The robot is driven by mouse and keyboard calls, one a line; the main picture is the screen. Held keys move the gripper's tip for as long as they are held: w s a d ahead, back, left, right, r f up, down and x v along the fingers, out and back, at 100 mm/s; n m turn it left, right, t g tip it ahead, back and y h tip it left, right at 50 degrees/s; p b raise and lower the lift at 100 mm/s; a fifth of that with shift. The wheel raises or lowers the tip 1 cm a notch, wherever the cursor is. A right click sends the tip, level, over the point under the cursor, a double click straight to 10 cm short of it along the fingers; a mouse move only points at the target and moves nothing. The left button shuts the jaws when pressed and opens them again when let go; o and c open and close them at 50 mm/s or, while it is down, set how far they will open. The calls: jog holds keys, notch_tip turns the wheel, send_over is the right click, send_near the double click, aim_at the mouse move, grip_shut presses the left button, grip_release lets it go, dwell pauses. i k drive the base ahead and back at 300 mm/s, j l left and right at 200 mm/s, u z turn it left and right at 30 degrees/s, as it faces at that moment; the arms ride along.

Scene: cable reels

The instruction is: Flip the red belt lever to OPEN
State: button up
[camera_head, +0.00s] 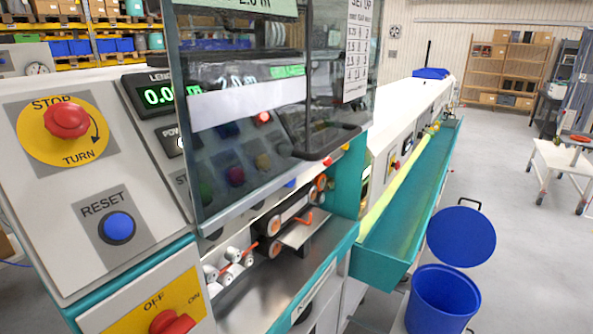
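A small orange-red lever (302,221) shows inside the machine's lower opening, among dark belts with orange-ended rollers (274,227). I cannot read an OPEN mark near it or tell its setting. More thin red-orange parts (243,256) sit lower left, beside white rollers (226,276). A tilted glass guard (250,150) with a dark handle (330,146) hangs in front of the upper machine, above the opening. My gripper is not in view.
The control panel has a red STOP knob (67,121), a blue RESET button (118,226) and a red OFF/ON switch (171,322). A teal trough (408,215) runs along the right. A blue bin (440,300) stands below its near end. Grey floor (540,260) is open farther right.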

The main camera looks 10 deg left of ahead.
aim_at(327, 161)
jog(key=i+l+u, duration=0.1)
jog(key=u, duration=0.85)
jog(key=i+l+u, duration=0.35)
jog(key=l, duration=0.3)
jog(key=i+l+u, duration=0.2)
jog(key=l, duration=0.2)
jog(key=l+u, duration=0.15)
jog(key=l, duration=0.2)
jog(key=i+l, duration=0.1)
jog(key=l, duration=0.45)
jog(key=i, duration=0.05)
